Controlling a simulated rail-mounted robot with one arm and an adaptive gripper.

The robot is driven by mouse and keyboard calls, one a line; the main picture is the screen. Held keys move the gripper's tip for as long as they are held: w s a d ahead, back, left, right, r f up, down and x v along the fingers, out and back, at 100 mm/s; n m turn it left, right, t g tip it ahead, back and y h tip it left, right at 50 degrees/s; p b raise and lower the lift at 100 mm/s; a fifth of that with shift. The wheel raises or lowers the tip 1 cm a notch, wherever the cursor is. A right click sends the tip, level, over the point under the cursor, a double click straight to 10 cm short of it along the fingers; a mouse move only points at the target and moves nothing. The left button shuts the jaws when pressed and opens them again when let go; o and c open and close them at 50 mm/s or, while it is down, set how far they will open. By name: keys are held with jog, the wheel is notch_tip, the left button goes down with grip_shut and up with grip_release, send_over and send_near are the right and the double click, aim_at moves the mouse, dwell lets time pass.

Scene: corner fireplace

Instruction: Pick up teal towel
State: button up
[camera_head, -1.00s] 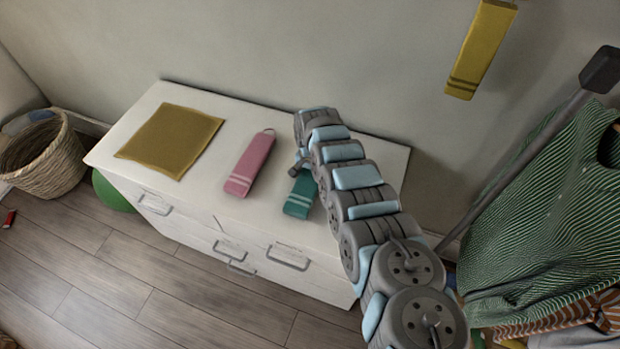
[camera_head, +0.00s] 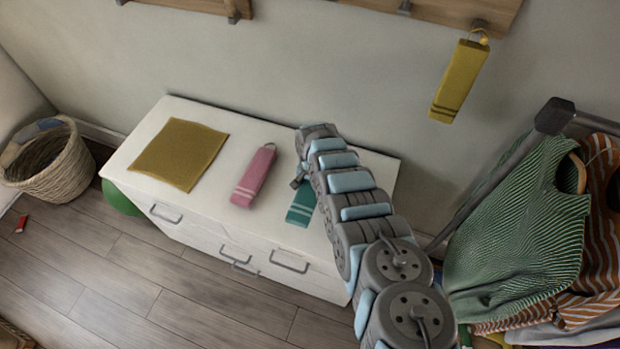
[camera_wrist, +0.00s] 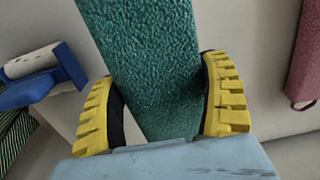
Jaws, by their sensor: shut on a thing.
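The teal towel (camera_head: 301,206) is a folded strip with pale stripes at its near end, on the white cabinet top (camera_head: 225,213). My arm hides its far part in the head view. In the wrist view the towel (camera_wrist: 150,50) runs between the two yellow-padded fingers of my gripper (camera_wrist: 163,105), which is shut on it. I cannot tell whether the towel is lifted off the top.
A pink towel (camera_head: 254,176) lies left of the teal one, and a mustard cloth (camera_head: 180,153) lies farther left. A yellow towel (camera_head: 460,80) hangs from a wall hook. Clothes (camera_head: 515,225) hang at right. A wicker basket (camera_head: 52,165) stands at left.

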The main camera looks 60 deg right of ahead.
aim_at(313, 191)
jog(key=r+p, duration=0.1)
jog(key=p, duration=0.1)
jog(key=s+a+r+p, duration=0.1)
jog(key=p, duration=0.1)
jog(key=r+p, duration=0.1)
jog(key=p, duration=0.1)
jog(key=shift+s+a+r, duration=0.2)
jog(key=shift+s+a, duration=0.1)
jog(key=shift+a, duration=0.05)
jog(key=p, duration=0.2)
jog(key=s+a+r+p, duration=0.1)
jog(key=p, duration=0.1)
jog(key=shift+s+a+p, duration=0.2)
jog(key=shift+s+p, duration=0.05)
jog(key=shift+p, duration=0.05)
jog(key=shift+s+a+p, duration=0.3)
jog(key=shift+p, duration=0.05)
jog(key=s+a+r+p, duration=0.1)
jog(key=s+a+r, duration=0.1)
jog(key=s+a, duration=0.2)
jog(key=shift+s+a+r+p, duration=0.15)
jog(key=shift+r+p, duration=0.1)
jog(key=shift+p, duration=0.15)
